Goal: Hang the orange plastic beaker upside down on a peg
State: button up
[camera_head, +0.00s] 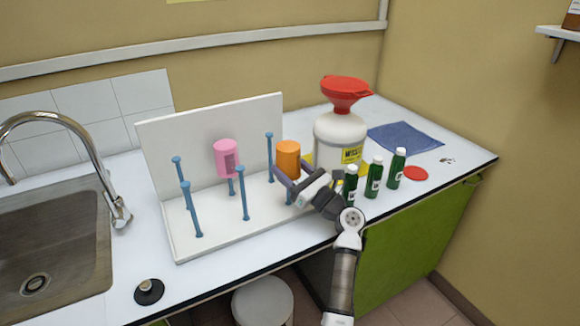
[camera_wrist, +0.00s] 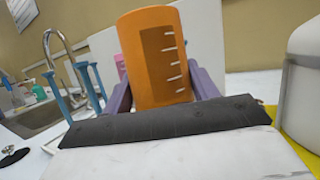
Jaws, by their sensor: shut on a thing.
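The orange plastic beaker (camera_head: 288,157) is at the right end of the white peg rack (camera_head: 184,238), above a blue peg (camera_head: 289,193) whose lower part shows below it. My gripper (camera_head: 286,178) is shut on the beaker. The wrist view shows the orange beaker (camera_wrist: 154,57) between the purple fingers, its graduation marks facing the camera. I cannot tell how far the peg reaches inside it. A pink beaker (camera_head: 226,158) hangs on another peg. Several other blue pegs (camera_head: 243,194) are bare.
A white waste bottle (camera_head: 340,135) with a red funnel (camera_head: 346,92) stands close to the right of the beaker. Several green bottles (camera_head: 372,177) stand right of my gripper. The sink and faucet (camera_head: 60,125) are at left.

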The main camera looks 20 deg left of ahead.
jog(key=shift+f, duration=0.6)
jog(key=o, duration=1.1)
jog(key=shift+o, duration=0.2)
jog(key=b+v, duration=0.4)
jog(key=v, duration=0.8)
jog(key=shift+d+f, duration=0.15)
jog(key=shift+d, duration=0.2)
jog(key=shift+s+d+f, duration=0.1)
jog(key=shift+s+d, duration=0.1)
jog(key=shift+d, duration=0.25)
